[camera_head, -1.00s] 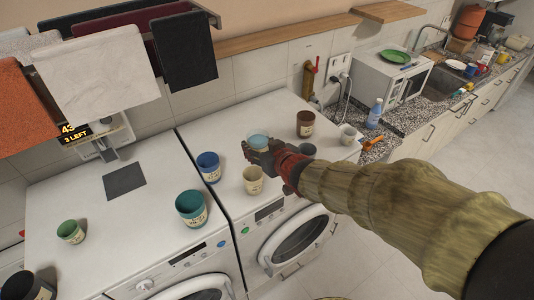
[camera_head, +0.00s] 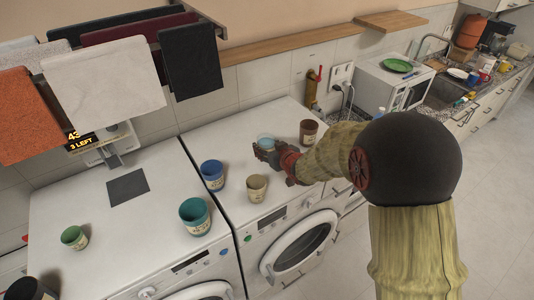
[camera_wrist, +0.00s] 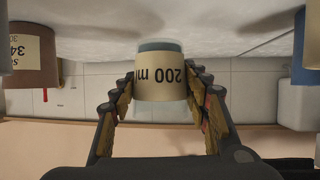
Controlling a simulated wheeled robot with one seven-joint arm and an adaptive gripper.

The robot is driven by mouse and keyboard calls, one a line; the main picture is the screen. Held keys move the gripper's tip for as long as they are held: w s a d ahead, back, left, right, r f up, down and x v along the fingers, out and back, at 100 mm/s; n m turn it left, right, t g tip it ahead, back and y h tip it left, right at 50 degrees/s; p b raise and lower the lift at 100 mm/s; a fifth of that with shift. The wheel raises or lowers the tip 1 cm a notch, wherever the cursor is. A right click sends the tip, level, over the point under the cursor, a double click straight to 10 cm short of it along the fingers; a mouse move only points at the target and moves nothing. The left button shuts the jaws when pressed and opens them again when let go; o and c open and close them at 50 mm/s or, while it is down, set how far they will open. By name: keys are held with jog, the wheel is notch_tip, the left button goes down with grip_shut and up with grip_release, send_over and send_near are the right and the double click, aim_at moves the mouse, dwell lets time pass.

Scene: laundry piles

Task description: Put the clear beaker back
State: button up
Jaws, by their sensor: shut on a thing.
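The clear beaker (camera_head: 265,140), with a bluish rim, is in my gripper (camera_head: 264,148) above or on the right-hand washing machine top. The wrist view, which looks upside down, shows the beaker (camera_wrist: 160,78) between both fingers (camera_wrist: 160,100), its cream label reading "200 ml". My gripper is shut on it. I cannot tell whether the beaker's base touches the machine top. A brown cup (camera_head: 308,132) stands close behind and to the right of the gripper.
A blue cup (camera_head: 212,175), cream cup (camera_head: 257,188), teal cup (camera_head: 195,215) and green cup (camera_head: 74,238) stand on the washing machines. A dark square mat (camera_head: 127,187) lies on the left machine. The right machine's back left area is clear.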

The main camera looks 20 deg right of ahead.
jog(key=shift+w+d+f, duration=0.15)
jog(key=shift+w+f, duration=0.35)
jog(key=shift+f, duration=1.6)
jog(key=shift+f, duration=0.2)
jog(key=o, duration=1.1)
jog(key=shift+c, duration=0.2)
jog(key=shift+o, duration=0.4)
